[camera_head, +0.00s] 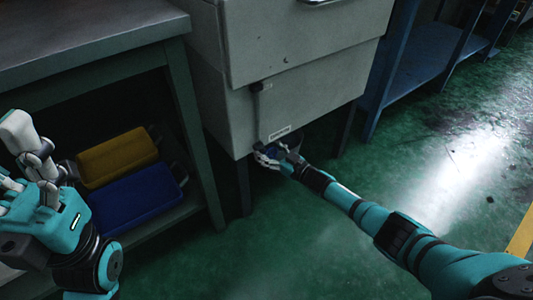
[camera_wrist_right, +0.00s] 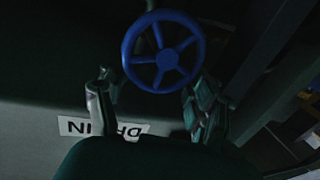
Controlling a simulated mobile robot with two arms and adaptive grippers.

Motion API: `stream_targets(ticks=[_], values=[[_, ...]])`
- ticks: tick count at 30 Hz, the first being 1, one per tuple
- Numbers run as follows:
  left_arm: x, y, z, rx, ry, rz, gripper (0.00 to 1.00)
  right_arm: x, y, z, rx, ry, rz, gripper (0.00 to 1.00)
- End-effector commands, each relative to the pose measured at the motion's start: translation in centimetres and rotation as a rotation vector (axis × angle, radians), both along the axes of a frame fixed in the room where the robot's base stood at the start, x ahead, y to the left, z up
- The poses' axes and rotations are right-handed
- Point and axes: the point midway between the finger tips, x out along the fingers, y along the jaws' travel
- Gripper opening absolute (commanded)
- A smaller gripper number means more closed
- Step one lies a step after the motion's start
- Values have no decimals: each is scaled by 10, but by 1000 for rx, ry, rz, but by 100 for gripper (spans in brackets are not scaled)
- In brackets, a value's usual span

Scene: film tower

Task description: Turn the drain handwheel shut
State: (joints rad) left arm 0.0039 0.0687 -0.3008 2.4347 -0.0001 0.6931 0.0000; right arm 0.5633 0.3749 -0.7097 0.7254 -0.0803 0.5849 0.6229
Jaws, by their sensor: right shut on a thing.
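The blue drain handwheel (camera_wrist_right: 164,57) has several spokes and sits under the grey cabinet; in the head view only a small blue part (camera_head: 271,153) shows between my fingers. My right gripper (camera_head: 268,158) is at the wheel, below the cabinet's lower edge. In the right wrist view, the fingers of my right gripper (camera_wrist_right: 152,88) stand on either side of the wheel's near rim, and it is shut on the wheel. My left gripper (camera_head: 22,170) is at the left edge, partly cut off, with its fingers spread and nothing seen between them.
A white DRAIN label (camera_wrist_right: 103,127) is upside down in the wrist view. A bench (camera_head: 85,30) holds yellow (camera_head: 117,157) and blue (camera_head: 138,197) bins. The green floor at right is open.

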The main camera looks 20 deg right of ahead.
Motion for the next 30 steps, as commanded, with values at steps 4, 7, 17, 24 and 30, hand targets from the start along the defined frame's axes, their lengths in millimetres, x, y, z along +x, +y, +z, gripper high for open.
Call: stream_targets(ticks=[4, 7, 17, 24, 30], values=[[-3, 0, 3, -1, -18, 1, 74, 5, -13, 0, 50, 23, -23, 29], [-4, 1, 4, -3, -27, 1, 74, 5, -14, 0, 77, 32, -23, 29], [-4, 1, 6, -5, -33, 2, 74, 5, -15, 0, 107, 45, -24, 28], [-2, 0, 6, -3, -28, 2, 74, 4, -15, 0, 107, 46, -24, 28], [-1, 0, 5, -3, -26, 2, 74, 3, -13, -1, 105, 46, -20, 76]])
